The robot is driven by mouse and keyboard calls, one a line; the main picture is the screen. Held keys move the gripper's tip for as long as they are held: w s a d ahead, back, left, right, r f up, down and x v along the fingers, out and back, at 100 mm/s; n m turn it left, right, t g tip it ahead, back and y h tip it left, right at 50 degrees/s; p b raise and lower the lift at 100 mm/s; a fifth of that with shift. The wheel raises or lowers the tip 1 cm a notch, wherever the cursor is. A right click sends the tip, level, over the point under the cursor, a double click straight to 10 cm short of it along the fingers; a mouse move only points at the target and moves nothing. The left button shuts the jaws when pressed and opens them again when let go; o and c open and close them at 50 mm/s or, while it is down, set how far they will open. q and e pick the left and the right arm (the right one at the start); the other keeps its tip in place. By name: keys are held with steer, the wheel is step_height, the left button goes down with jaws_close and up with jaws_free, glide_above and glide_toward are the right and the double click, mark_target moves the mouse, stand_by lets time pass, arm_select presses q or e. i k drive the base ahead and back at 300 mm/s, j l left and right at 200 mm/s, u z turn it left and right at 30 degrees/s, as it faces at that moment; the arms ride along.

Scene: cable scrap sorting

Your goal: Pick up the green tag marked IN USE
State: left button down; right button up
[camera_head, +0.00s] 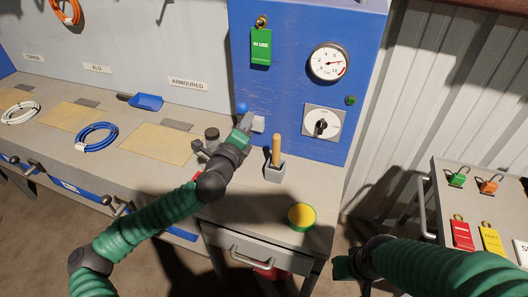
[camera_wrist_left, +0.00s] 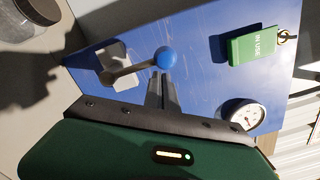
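The green tag marked IN USE (camera_head: 261,46) hangs from a brass hook high on the blue cabinet (camera_head: 285,105). It also shows at the upper right of the left wrist view (camera_wrist_left: 251,47). My left gripper (camera_head: 246,120) is in front of the cabinet, below and left of the tag and apart from it. In the left wrist view its fingers (camera_wrist_left: 162,84) are close together, right by the blue ball (camera_wrist_left: 165,58) of a lever; whether they grip it is unclear. My right gripper (camera_head: 344,267) is low at the bottom centre, its fingers hard to make out.
A pressure gauge (camera_head: 329,62) and a rotary switch (camera_head: 321,122) are right of the tag. A wooden-handled tool (camera_head: 276,150) stands in a holder below. A side table (camera_head: 445,200) at the right carries padlocks and other tags. Cable coils lie at the left.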

mark_target(262, 37)
steer(key=k+j, duration=0.1)
steer(key=k, duration=0.3)
steer(key=k+j, duration=0.15)
steer(key=k, duration=0.3)
